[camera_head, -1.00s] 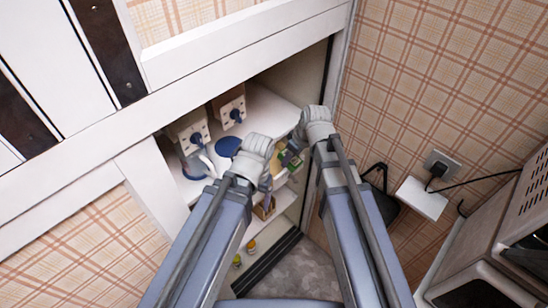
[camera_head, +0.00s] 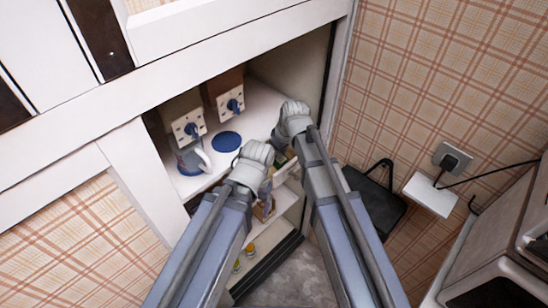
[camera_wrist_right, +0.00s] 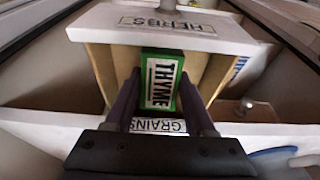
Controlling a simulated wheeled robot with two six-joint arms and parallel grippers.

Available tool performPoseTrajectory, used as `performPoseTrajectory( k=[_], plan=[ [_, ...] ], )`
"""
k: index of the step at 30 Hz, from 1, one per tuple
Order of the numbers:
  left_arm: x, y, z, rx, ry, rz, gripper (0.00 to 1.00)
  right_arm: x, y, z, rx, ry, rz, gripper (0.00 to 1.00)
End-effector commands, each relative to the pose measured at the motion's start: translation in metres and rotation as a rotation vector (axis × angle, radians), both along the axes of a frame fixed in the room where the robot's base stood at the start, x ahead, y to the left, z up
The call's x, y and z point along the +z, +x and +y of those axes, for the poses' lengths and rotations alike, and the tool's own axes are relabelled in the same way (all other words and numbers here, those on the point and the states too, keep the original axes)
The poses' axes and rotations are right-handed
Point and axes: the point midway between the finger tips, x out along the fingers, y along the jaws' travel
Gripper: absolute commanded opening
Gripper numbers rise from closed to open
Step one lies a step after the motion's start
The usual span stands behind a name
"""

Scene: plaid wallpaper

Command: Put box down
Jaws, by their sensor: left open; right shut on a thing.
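In the right wrist view, a green and white box marked THYME (camera_wrist_right: 160,82) is between the fingers of my right gripper (camera_wrist_right: 160,98), which is shut on it. The box is at the open front of a wooden compartment (camera_wrist_right: 218,72) under a white front marked HERBS (camera_wrist_right: 170,22). I cannot tell whether it touches the compartment floor. In the head view my right gripper (camera_head: 290,140) reaches into the cupboard, and its arm mostly hides the box. My left gripper (camera_head: 264,180) is open, lower and to the left; its fingers are partly hidden.
A white edge marked GRAINS (camera_wrist_right: 160,125) lies below the box. The cupboard shelf (camera_head: 255,115) holds two boxes with blue knobs (camera_head: 188,127) (camera_head: 231,101), a blue disc (camera_head: 227,141) and a white-handled vessel (camera_head: 196,160). A black object (camera_head: 377,195) and wall socket (camera_head: 453,157) are on the right.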

Motion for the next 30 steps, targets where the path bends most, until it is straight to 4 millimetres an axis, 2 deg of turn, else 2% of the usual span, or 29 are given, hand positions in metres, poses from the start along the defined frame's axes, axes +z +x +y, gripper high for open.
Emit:
performPoseTrajectory(
  k=[1,9,11,20,30],
  plan=[
    [0.012,0.0,0.0,0.0,0.0,0.0,0.85,0.009,0.01,0.007,0.006,-0.04,0.036,0.01],
    [0.015,0.0,0.0,-0.001,0.0,0.0,0.85,0.007,0.014,0.013,0.003,-0.202,0.185,0.01],
    [0.007,0.0,0.0,0.0,0.0,0.0,0.85,0.0,0.01,0.01,0.001,-0.197,0.182,0.01],
    [0.008,0.0,0.0,0.0,0.0,0.0,0.85,0.0,0.01,0.01,0.002,-0.195,0.18,0.01],
    [-0.002,0.0,0.0,0.0,0.0,0.0,0.85,-0.01,0.01,0.01,0.002,-0.194,0.179,0.01]
  ],
)
